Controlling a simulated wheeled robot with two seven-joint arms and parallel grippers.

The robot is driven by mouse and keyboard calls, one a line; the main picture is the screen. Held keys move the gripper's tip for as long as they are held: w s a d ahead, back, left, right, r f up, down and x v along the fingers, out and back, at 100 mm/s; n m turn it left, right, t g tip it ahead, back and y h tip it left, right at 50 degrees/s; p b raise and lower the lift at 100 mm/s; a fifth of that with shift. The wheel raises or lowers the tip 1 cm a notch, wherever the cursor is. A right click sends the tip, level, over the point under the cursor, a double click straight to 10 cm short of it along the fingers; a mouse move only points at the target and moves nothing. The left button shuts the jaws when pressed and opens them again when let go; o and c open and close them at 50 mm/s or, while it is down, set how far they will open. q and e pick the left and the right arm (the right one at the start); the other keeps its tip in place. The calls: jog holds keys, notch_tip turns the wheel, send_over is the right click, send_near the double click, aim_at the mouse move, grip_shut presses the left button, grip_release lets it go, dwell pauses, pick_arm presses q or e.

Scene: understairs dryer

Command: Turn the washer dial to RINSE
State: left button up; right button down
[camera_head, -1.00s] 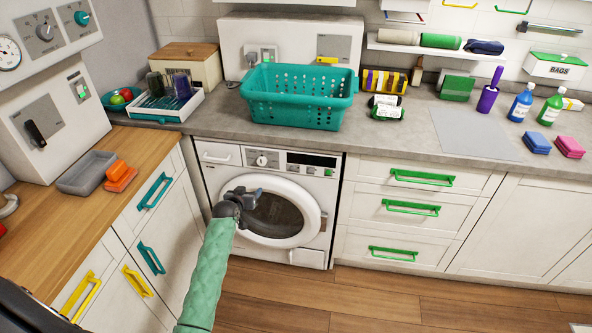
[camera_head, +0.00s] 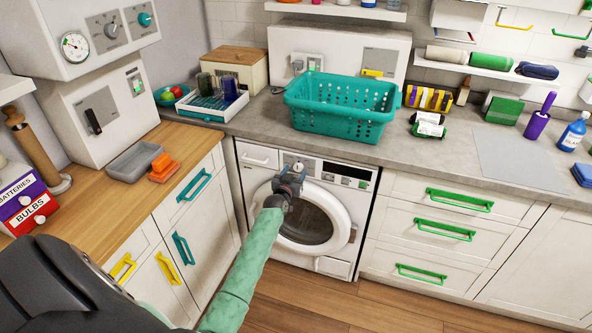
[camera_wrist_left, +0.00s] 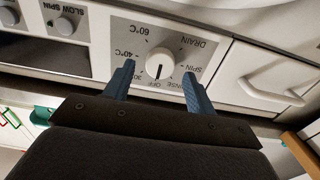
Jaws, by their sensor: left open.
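The washer (camera_head: 345,215) stands under the counter with its round door shut. Its white dial (camera_head: 298,167) sits on the top panel. My left gripper (camera_head: 290,182) is open just in front of the dial. In the left wrist view, which is upside down, the dial (camera_wrist_left: 159,62) shows between the two blue fingers of the gripper (camera_wrist_left: 156,72), with a gap on each side. The dial's dark mark points toward OFF. RINSE is printed beside OFF, partly hidden by a finger; SPIN and DRAIN follow. My right gripper is out of view.
A second knob, SLOW SPIN (camera_wrist_left: 63,25), lies beside the dial in the wrist view. The detergent drawer (camera_head: 257,155) is on the dial's other side. A teal basket (camera_head: 340,108) stands on the counter above. Wooden floor in front is clear.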

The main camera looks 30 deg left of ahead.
pick_arm(q)
jog(key=shift+x, duration=0.8)
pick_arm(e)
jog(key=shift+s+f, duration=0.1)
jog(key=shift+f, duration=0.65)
pick_arm(q)
jog(key=c, duration=1)
jog(key=shift+o, duration=0.2)
jog(key=shift+n, duration=0.3)
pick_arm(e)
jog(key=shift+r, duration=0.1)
pick_arm(q)
jog(key=n, duration=0.2)
jog(key=shift+n, duration=0.3)
jog(key=shift+n+b, duration=0.3)
jog(key=shift+n, duration=0.9)
jog(key=shift+s+a+f+n, duration=0.1)
jog(key=shift+n, duration=1.6)
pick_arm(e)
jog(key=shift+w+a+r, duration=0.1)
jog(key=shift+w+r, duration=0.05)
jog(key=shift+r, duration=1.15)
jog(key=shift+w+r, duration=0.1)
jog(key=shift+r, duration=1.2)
